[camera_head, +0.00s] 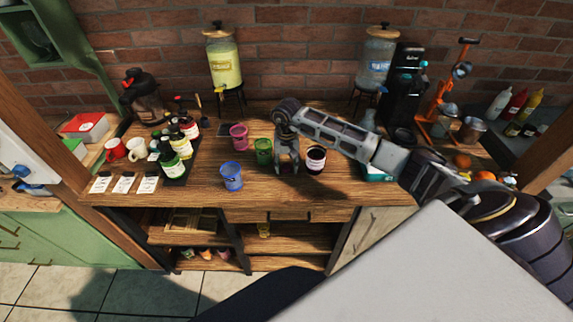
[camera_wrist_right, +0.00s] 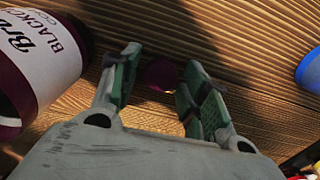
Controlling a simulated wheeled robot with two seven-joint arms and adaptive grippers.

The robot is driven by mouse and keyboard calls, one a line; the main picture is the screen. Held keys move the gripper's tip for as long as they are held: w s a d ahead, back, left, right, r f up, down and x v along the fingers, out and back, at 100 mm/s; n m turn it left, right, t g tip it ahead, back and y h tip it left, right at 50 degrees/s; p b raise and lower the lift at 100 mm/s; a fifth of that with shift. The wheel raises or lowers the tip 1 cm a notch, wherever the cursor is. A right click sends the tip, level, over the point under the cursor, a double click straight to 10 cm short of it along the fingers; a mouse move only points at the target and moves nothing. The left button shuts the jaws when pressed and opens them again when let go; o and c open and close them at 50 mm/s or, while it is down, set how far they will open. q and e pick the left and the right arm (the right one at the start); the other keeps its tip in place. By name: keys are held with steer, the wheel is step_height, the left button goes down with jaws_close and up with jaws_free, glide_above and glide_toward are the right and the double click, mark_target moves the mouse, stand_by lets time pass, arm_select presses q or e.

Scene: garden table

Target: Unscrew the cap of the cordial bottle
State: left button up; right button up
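The cordial bottle (camera_head: 316,164) stands upright on the wooden table, dark with a white label. In the right wrist view the bottle (camera_wrist_right: 38,60) is large at the left, its label partly reading "BLACKC", with its top out of frame. My right gripper (camera_head: 287,170) points down at the table just left of the bottle, apart from it. In the wrist view its two fingers (camera_wrist_right: 158,88) are spread. A small round purple-pink thing (camera_wrist_right: 161,72) shows between them at the tabletop; I cannot tell if it is the cap. My left gripper is out of view.
Green (camera_head: 263,152), pink (camera_head: 239,137) and blue (camera_head: 232,177) cups stand left of the gripper. Several bottles (camera_head: 178,150) crowd a dark tray further left. Drink dispensers (camera_head: 224,68) stand at the back. Bare tabletop (camera_head: 280,197) lies in front.

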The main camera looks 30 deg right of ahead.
mark_target(287, 167)
steer(key=shift+r, duration=0.1)
stand_by(0.4)
steer(key=shift+r, duration=0.2)
step_height(287, 167, up, 12)
steer(key=b, duration=0.2)
steer(key=shift+f, duration=0.15)
stand_by(0.3)
stand_by(0.4)
steer(key=shift+f, duration=0.1)
stand_by(0.4)
